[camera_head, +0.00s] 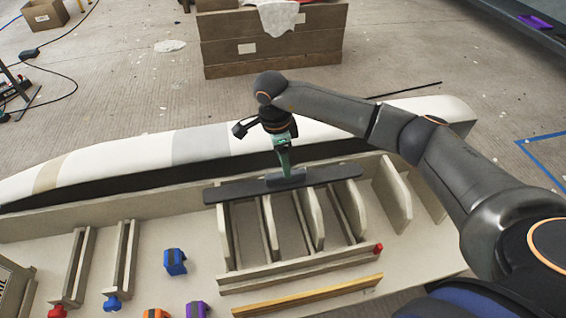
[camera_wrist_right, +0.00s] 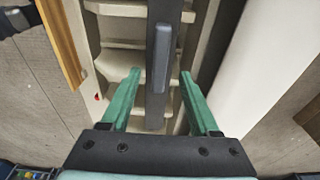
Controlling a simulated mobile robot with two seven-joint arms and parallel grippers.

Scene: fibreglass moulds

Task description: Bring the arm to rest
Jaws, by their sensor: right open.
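My right arm reaches in from the right in the head view. Its gripper (camera_head: 284,160) points down over the dark bar (camera_head: 325,176), just above the raised block (camera_head: 286,179) on it. In the right wrist view the green fingers (camera_wrist_right: 161,76) are spread apart, with the bar's raised block (camera_wrist_right: 161,62) showing between them and a gap on each side. The bar lies across the tops of the pale ribs (camera_head: 312,214). Whether a fingertip touches the block cannot be told. My left gripper is not in view.
The long white mould (camera_head: 110,161) lies behind the ribs. A wooden plank (camera_head: 310,297) lies in front. Blue (camera_head: 175,262), orange and purple clamps sit on the pale surface at the front left. A wooden crate (camera_head: 272,50) stands behind on the floor, with bare floor around it.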

